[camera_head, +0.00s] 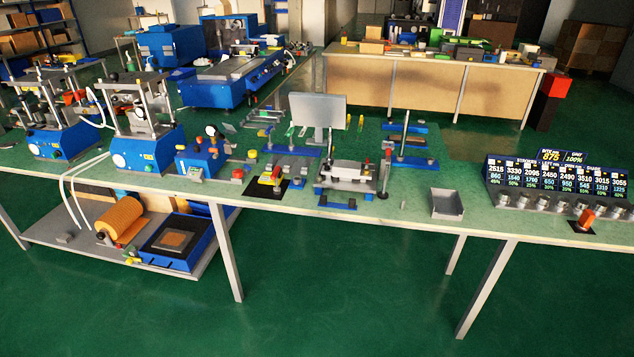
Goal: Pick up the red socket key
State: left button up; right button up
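I cannot tell for sure which thing is the red socket key; the red items on the bench are small. A small red piece (276,171) sits by a yellow block (266,180) on a black pad at the middle of the bench. Another red-topped upright piece (388,153) stands at the right side of a grey clamp fixture (348,171). An orange-red knob (588,217) stands on a black square at the far right. Neither of my grippers shows in the view.
The green-topped bench (400,212) carries blue presses (145,149) at left, a grey monitor (318,110), an open grey tray (446,204) and a numbered display rack (556,183). A lower shelf (75,236) holds an orange roll (121,219). The floor in front is clear.

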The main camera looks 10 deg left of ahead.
aim_at(276, 189)
jog(key=z, duration=0.75)
jog(key=k, duration=0.15)
jog(key=u, duration=1.95)
jog(key=i, duration=0.75)
jog(key=z, duration=0.6)
jog(key=i, duration=0.55)
jog(key=z, duration=0.6)
